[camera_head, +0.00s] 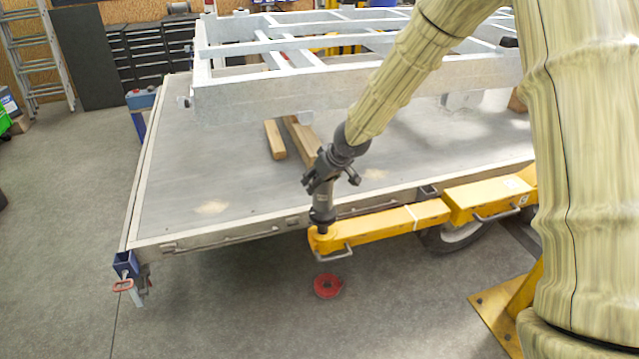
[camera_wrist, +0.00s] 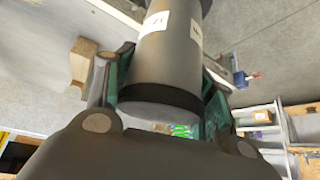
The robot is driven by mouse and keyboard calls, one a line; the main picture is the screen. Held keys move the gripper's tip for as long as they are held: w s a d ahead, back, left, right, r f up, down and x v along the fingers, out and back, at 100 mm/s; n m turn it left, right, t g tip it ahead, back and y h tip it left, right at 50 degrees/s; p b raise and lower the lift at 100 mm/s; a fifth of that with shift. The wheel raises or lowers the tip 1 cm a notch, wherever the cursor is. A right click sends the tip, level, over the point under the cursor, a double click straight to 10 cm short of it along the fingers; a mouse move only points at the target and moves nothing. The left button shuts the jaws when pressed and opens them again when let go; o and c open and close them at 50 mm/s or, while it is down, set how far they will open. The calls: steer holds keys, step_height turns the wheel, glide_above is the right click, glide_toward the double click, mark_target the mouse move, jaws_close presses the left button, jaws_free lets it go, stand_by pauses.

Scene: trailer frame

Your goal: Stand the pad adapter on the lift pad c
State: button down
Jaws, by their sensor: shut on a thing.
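The pad adapter is a dark grey upright cylinder with a wider foot (camera_head: 323,212). In the wrist view its grey body (camera_wrist: 168,62) has white labels and a black band near the gripper. My gripper (camera_head: 323,182) is shut on its upper part, with a finger on each side (camera_wrist: 162,92). Below the adapter is the rounded end of the yellow lift arm (camera_head: 322,240), where lift pad c would sit; the pad is mostly hidden. The adapter's foot appears directly over this end, very close; I cannot tell whether it touches.
The flat trailer deck (camera_head: 200,180) lies just behind, its front edge close to my gripper. A galvanised frame (camera_head: 300,95) and wooden blocks (camera_head: 275,140) are on it. A red disc (camera_head: 328,286) lies on the floor below the arm end.

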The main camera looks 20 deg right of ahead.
steer(key=shift+w+f, duration=0.1)
steer(key=shift+f, duration=0.7)
steer(key=shift+f, duration=0.1)
steer(key=c, duration=0.6)
jaws_free()
steer(key=shift+o, duration=0.2)
steer(key=b+v, duration=0.1)
steer(key=v, duration=1.1)
